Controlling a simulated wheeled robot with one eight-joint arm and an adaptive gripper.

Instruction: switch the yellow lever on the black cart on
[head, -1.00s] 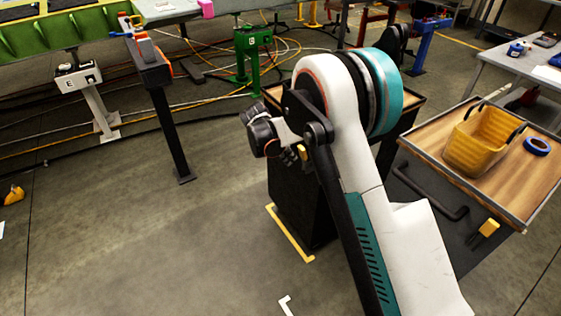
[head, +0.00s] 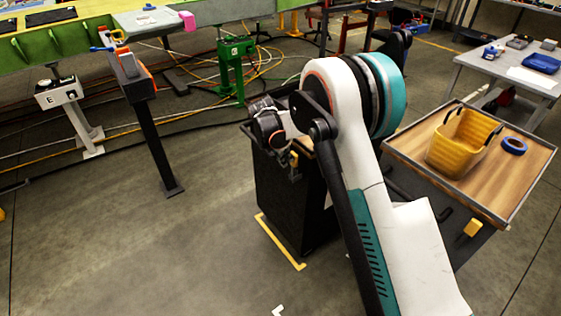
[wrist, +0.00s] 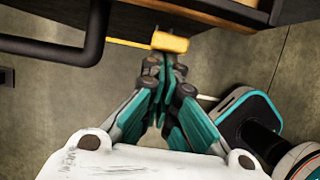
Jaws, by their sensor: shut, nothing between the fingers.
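The black cart (head: 283,205) stands behind my arm in the head view, with a yellow lever (head: 294,159) on its near face, just under the top edge. In the wrist view the yellow lever (wrist: 170,42) is a short block at top centre, just beyond my fingertips. My gripper (wrist: 166,72) is shut and empty, its tips close below the lever. I cannot tell if they touch it. In the head view my wrist hangs beside the cart's top and the fingers cannot be made out. The lever's on or off position is not clear.
A black handle bar (wrist: 92,40) sticks out left of the lever. A second, wood-topped cart (head: 408,150) holds a yellow basket (head: 456,145) and blue tape (head: 514,145), and has its own yellow lever (head: 473,228). The floor at left is clear up to a dark post (head: 160,150).

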